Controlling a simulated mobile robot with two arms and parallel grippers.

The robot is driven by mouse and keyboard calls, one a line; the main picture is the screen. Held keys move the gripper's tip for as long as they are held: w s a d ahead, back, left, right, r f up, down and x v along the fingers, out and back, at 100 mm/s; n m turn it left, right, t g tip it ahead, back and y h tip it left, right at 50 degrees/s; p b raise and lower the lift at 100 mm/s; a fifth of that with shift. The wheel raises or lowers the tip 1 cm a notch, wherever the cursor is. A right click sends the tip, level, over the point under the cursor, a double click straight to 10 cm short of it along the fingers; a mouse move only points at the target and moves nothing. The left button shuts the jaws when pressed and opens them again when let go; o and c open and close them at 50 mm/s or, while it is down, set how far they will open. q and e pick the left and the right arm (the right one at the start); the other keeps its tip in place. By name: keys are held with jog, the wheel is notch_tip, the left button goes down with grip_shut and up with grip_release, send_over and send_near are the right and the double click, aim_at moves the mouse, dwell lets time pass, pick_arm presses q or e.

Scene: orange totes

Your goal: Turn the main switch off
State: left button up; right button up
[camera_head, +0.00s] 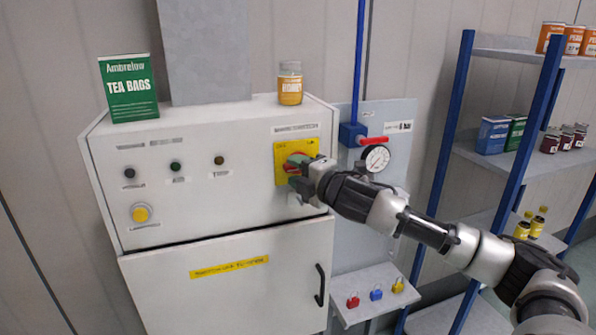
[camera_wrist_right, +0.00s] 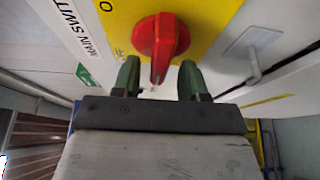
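The main switch is a red rotary knob (camera_head: 293,166) on a yellow plate (camera_head: 311,150) at the upper right of the white cabinet's front. In the right wrist view the knob (camera_wrist_right: 158,40) shows large at top middle, its narrow grip pointing down in the picture, toward my gripper. My right gripper (camera_head: 296,174) is at the knob and partly hides it. In the right wrist view its two green fingers (camera_wrist_right: 160,80) are apart, one on each side of the knob's tip, with a visible gap on both sides. My left gripper is out of view.
A green tea bags box (camera_head: 129,88) and a honey jar (camera_head: 290,84) stand on the cabinet (camera_head: 230,208). A gauge (camera_head: 376,158) and red-handled valve (camera_head: 372,141) are right of it. Below are a small shelf with padlocks (camera_head: 376,294) and a blue-framed rack (camera_head: 450,140) beyond.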

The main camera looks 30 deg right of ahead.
jog(key=shift+s, duration=0.1)
jog(key=s+d+b, duration=0.1)
jog(key=s+b, duration=0.7)
jog(key=s, duration=0.2)
jog(key=shift+s+d+b, duration=0.25)
jog(key=shift+d+b, duration=0.1)
jog(key=shift+b, duration=0.05)
